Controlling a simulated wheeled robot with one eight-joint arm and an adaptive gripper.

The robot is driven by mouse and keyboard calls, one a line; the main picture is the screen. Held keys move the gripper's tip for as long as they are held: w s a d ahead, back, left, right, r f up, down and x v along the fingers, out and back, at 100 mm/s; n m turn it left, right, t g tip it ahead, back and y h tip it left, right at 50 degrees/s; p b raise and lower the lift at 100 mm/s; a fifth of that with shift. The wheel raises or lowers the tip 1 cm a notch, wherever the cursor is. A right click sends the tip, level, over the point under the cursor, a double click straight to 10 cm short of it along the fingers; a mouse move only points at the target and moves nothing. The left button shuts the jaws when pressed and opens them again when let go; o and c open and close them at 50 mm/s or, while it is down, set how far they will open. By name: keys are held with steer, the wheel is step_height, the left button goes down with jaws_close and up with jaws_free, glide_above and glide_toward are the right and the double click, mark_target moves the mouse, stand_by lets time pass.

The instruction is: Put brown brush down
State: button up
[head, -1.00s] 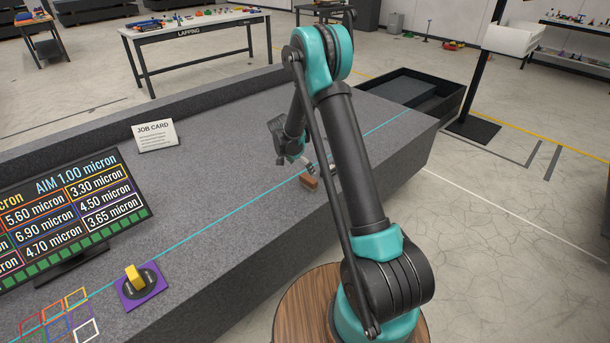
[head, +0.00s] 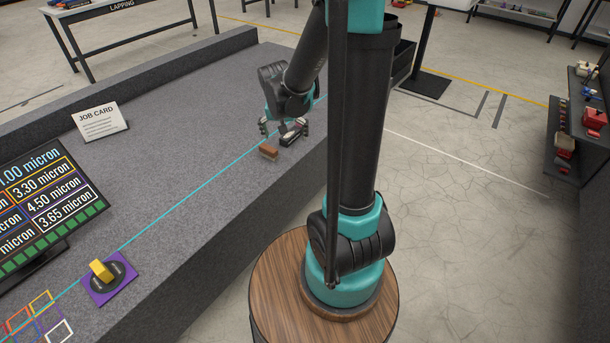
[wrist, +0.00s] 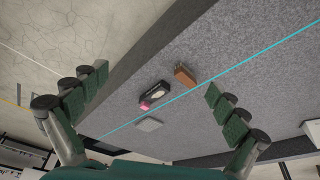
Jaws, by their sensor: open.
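The brown brush (head: 269,153), a small brown block, lies on the grey granite bed (head: 190,130) beside the cyan line. It also shows in the wrist view (wrist: 185,76), on the bed beyond my fingertips and clear of both fingers. My gripper (head: 285,128) is open and empty above the bed, just behind the brush in the head view. In the wrist view my two fingers (wrist: 156,81) are spread wide.
A black block with a pink end (wrist: 154,95) lies near the brush, with a flat grey piece (wrist: 149,124) beyond it. A job card (head: 100,120), a screen (head: 45,200) and a yellow-handled knob (head: 102,271) stand leftward. The bed between is clear.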

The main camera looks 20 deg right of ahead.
steer(key=s+d+f+n+t+y, duration=0.1)
steer(key=s+n, duration=0.3)
steer(key=s, duration=1.4)
steer(key=shift+s+f+y, duration=0.15)
steer(key=shift+f+y, duration=0.1)
steer(key=shift+y, duration=0.05)
steer(key=shift+o, duration=0.2)
steer(key=shift+d, duration=0.1)
